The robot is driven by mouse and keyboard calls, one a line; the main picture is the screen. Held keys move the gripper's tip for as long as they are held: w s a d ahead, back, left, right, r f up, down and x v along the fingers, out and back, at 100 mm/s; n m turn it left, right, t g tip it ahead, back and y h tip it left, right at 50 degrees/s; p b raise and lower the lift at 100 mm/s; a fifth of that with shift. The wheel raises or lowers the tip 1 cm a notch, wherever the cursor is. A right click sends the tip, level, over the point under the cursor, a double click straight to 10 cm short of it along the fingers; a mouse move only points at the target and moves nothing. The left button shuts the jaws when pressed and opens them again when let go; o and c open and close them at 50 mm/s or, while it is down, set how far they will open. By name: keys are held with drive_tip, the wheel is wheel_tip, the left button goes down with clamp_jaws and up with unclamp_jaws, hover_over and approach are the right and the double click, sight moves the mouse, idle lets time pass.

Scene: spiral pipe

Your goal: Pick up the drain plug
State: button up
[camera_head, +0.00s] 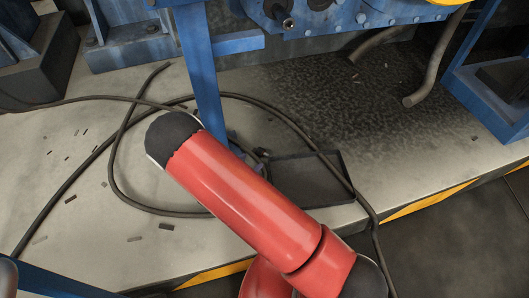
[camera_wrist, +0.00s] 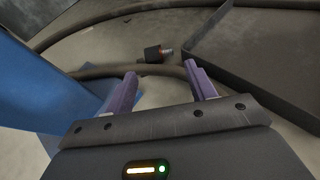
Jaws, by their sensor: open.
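The drain plug (camera_wrist: 157,53), small with a dark head and a metallic end with an orange tint, lies on the pale floor in the wrist view. It is just beyond a dark hose and left of a dark tray. My gripper (camera_wrist: 161,73) is open, with its two purple fingers spread and nothing between them. The plug shows ahead of the fingertips, apart from them, about midway between. In the head view my red arm hides the gripper, and I cannot make out the plug for certain.
A dark shallow tray (camera_head: 307,177) lies right of my arm. A blue post (camera_head: 202,85) stands close, also at left in the wrist view (camera_wrist: 45,90). Dark hoses (camera_head: 117,170) loop over the floor. Blue machinery (camera_head: 340,18) stands behind, near a wet dark patch (camera_head: 330,100).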

sight(261, 153)
drive_tip(key=x, duration=0.7)
drive_tip(key=shift+w+d+f, duration=0.1)
drive_tip(key=shift+w+f, duration=0.05)
drive_tip(key=shift+w, duration=0.05)
drive_tip(key=c, duration=0.8)
wheel_tip(261, 153, up, 20)
drive_tip(key=shift+p, duration=1)
